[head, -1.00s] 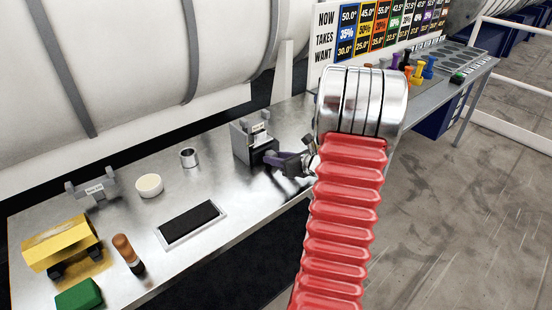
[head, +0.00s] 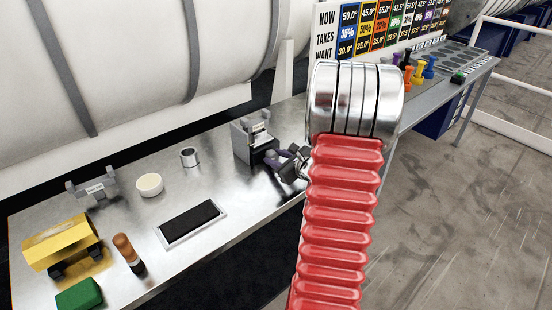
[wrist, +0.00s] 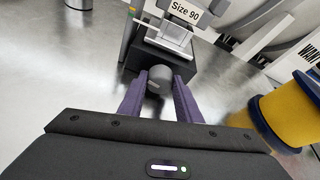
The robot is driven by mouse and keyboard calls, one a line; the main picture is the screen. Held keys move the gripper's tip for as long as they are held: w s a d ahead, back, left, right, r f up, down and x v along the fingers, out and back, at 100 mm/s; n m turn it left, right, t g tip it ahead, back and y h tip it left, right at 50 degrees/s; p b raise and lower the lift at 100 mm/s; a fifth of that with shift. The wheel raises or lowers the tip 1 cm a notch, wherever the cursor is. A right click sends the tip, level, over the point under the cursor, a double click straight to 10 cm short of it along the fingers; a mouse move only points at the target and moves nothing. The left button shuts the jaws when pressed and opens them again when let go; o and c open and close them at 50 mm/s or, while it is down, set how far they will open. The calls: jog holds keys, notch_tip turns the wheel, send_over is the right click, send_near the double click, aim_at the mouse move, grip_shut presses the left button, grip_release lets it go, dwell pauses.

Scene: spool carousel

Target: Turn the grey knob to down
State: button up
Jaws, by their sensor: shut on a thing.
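The grey knob (wrist: 159,80) is a round, dark grey cap on the front of a black block (wrist: 158,62) in the wrist view. My gripper (wrist: 160,86) has its two purple fingers on either side of the knob and is shut on it. In the head view my gripper (head: 283,160) is at the front of the same block, and the knob cannot be made out there. A grey holder labelled "Size 90" (wrist: 185,12) stands on top of the block. Which way the knob points is not clear.
A blue and yellow spool (wrist: 285,110) is close at the right in the wrist view. On the metal bench stand a metal ring (head: 189,157), a white round dish (head: 150,185), a black pad (head: 190,224), a yellow block (head: 60,242) and a brown-topped stick (head: 127,250).

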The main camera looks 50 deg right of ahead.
dwell(0.4)
jog(key=o, duration=1.1)
jog(key=shift+c, duration=0.2)
jog(key=v, duration=1.3)
jog(key=shift+s+a+r, duration=0.15)
jog(key=shift+s+r, duration=0.05)
jog(key=shift+s, duration=0.1)
